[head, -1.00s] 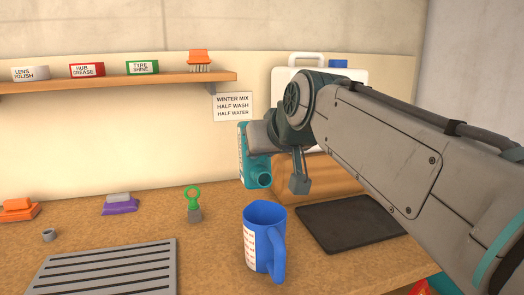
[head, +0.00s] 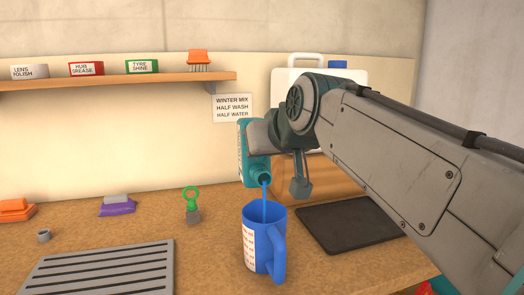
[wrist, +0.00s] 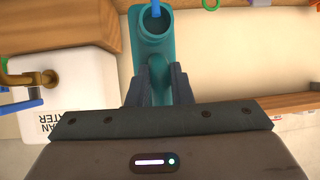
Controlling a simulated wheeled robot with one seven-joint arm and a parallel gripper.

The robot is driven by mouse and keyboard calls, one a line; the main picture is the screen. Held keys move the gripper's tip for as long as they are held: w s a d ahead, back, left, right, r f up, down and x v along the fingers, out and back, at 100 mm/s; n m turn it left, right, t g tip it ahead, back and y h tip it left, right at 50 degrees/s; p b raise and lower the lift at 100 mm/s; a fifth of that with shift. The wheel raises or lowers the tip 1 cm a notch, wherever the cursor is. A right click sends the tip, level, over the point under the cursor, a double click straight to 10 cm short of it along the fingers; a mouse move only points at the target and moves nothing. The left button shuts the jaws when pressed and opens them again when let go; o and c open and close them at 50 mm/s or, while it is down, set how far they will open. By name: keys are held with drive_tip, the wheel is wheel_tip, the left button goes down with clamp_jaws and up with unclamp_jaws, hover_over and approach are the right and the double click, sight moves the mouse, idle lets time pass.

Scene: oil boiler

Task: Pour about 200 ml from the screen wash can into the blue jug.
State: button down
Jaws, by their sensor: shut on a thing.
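The teal screen wash can (head: 246,160) is tilted with its mouth down to the right, above the blue jug (head: 262,240). A blue stream (head: 265,205) runs from the can's mouth into the jug. The jug stands upright on the bench, handle to the right, with a marked white scale on its side. The level inside the jug is hidden. My gripper (wrist: 160,85) is shut on the can, which also shows in the wrist view (wrist: 172,55) with its open neck at the top. In the head view my arm hides part of the can.
A dark mat (head: 345,227) lies right of the jug, and a grey slatted grille (head: 100,268) at front left. A green-ringed item (head: 192,205) and a purple brush (head: 117,206) stand behind. A white water container (head: 290,82) stands behind my arm.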

drive_tip(key=shift+r, duration=0.1)
idle(0.5)
drive_tip(key=p, duration=0.2)
drive_tip(key=r+g+p, duration=0.1)
drive_tip(key=p, duration=0.1)
drive_tip(key=shift+w+r, duration=0.1)
drive_tip(key=shift+w, duration=0.15)
drive_tip(key=p, duration=0.3)
drive_tip(key=shift+w+a+r+g, duration=0.1)
drive_tip(key=shift+w+r+g, duration=0.05)
drive_tip(key=shift+w+g, duration=0.2)
drive_tip(key=shift+p, duration=0.4)
drive_tip(key=r+g+p, duration=0.1)
drive_tip(key=p, duration=0.1)
drive_tip(key=r+p, duration=0.1)
drive_tip(key=p, duration=0.2)
drive_tip(key=shift+w+g+h, duration=0.3)
drive_tip(key=shift+g+h, duration=0.05)
drive_tip(key=shift+h, duration=0.05)
drive_tip(key=p, duration=0.3)
drive_tip(key=shift+w+a+r+g, duration=0.1)
drive_tip(key=shift+w+r+g, duration=0.15)
drive_tip(key=shift+g, duration=0.15)
drive_tip(key=shift+p, duration=0.3)
